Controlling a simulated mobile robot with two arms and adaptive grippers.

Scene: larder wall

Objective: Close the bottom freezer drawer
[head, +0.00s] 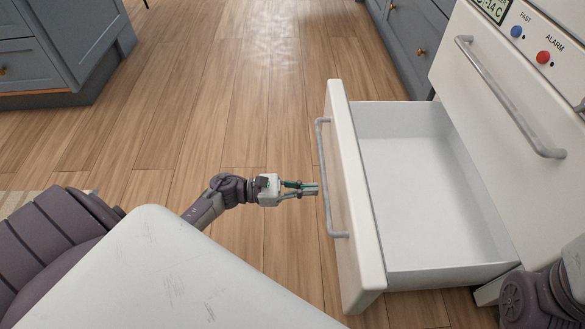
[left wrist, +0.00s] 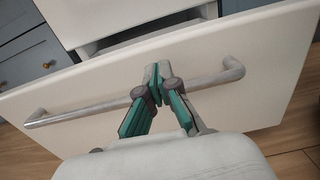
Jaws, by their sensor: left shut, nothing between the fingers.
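The bottom freezer drawer (head: 352,195) is white and pulled well out of the freezer, and its inside (head: 415,185) is empty. A grey bar handle (head: 325,180) runs along its front. My left gripper (head: 317,189) is shut and empty at the drawer's front, close to the middle of the handle. In the left wrist view, the shut fingertips (left wrist: 157,82) overlap the handle (left wrist: 90,110) against the drawer front (left wrist: 265,85). I cannot tell whether they touch it. My right gripper is not in view; only part of my right arm shows at the lower right.
The freezer (head: 475,45) has a closed upper drawer with a bar handle (head: 510,100), a blue button (head: 516,32) and a red button (head: 543,57). Grey-blue cabinets (head: 60,45) stand at the far left and at the back right (head: 410,35). The wooden floor (head: 230,90) between is clear.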

